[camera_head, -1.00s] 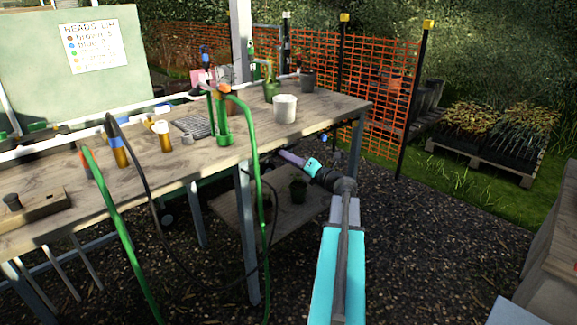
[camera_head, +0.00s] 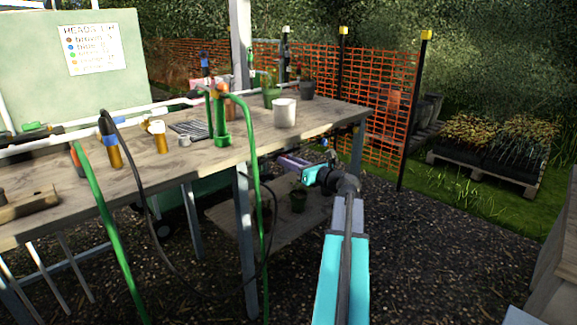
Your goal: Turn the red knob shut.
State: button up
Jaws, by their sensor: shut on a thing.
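My gripper (camera_head: 276,159) reaches left under the right end of the wooden bench, past my teal and dark wrist. Its fingertips are small and dark against the shaded space there, near the green hose. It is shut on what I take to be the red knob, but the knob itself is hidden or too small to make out. I cannot tell how far the knob is turned.
The wooden bench (camera_head: 320,119) carries a white pot (camera_head: 285,113), a green stand (camera_head: 222,131) and amber bottles. A green hose (camera_head: 252,150) hangs down its front. A dark green pot (camera_head: 298,201) stands on the lower shelf. Gravel at right is clear.

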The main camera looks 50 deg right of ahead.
dwell(0.4)
jog(key=o, duration=1.1)
jog(key=shift+c, duration=0.2)
jog(key=s+p, duration=0.2)
jog(key=s, duration=1.1)
jog(key=shift+s, duration=0.4)
jog(key=shift+a, duration=0.1)
